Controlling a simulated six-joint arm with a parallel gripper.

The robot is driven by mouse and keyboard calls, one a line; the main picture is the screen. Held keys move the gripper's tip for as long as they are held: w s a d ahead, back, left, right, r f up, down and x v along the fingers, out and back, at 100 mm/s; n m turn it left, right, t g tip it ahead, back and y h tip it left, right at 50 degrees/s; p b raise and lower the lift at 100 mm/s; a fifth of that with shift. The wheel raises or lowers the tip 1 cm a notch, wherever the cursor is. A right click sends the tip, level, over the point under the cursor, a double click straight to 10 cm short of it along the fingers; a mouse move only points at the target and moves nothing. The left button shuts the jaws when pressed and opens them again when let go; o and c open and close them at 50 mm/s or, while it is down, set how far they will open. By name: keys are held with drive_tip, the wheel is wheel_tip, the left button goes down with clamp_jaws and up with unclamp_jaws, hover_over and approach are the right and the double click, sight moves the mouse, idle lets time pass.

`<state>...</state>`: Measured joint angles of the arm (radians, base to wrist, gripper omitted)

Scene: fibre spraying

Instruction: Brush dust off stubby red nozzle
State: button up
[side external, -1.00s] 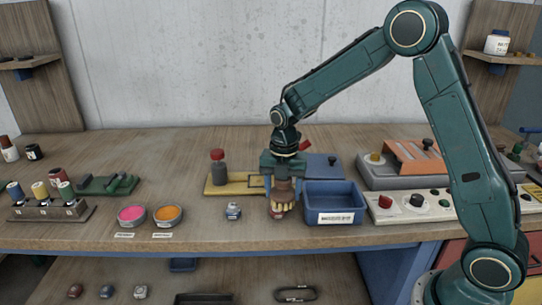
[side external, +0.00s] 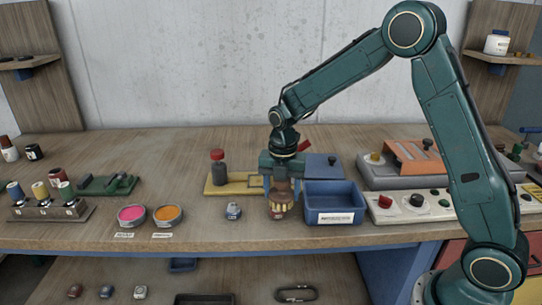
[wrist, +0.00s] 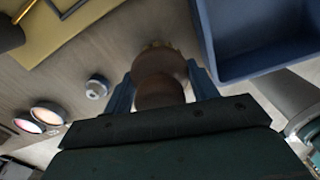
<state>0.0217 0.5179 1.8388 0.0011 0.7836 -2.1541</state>
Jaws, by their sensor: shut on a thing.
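My gripper (side external: 282,187) is shut on a brush with a rounded brown handle and pale yellow bristles (side external: 277,207). It points down over the front of the bench, just left of the blue bin. In the wrist view the brown brush handle (wrist: 158,82) sits between the two blue fingers, with a little bristle showing past it. I cannot make out the stubby red nozzle for certain; the brush and gripper cover the spot beneath them. A small grey-blue fitting (side external: 233,211) stands on the bench left of the brush.
The open blue bin (side external: 335,217) is close to the right of the brush. Pink (side external: 131,214) and orange (side external: 167,214) pots stand left. The control panel (side external: 440,209) is at right.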

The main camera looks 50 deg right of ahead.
drive_tip(key=shift+w+a, duration=1.15)
drive_tip(key=shift+a, duration=0.25)
drive_tip(key=shift+r, duration=0.1)
drive_tip(key=shift+r, duration=3)
drive_tip(key=shift+r, duration=0.1)
drive_tip(key=shift+r, duration=1.4)
drive_tip(key=shift+f, duration=0.2)
wheel_tip(320, 180, down, 7)
drive_tip(key=shift+f, duration=0.9)
drive_tip(key=shift+d, duration=0.1)
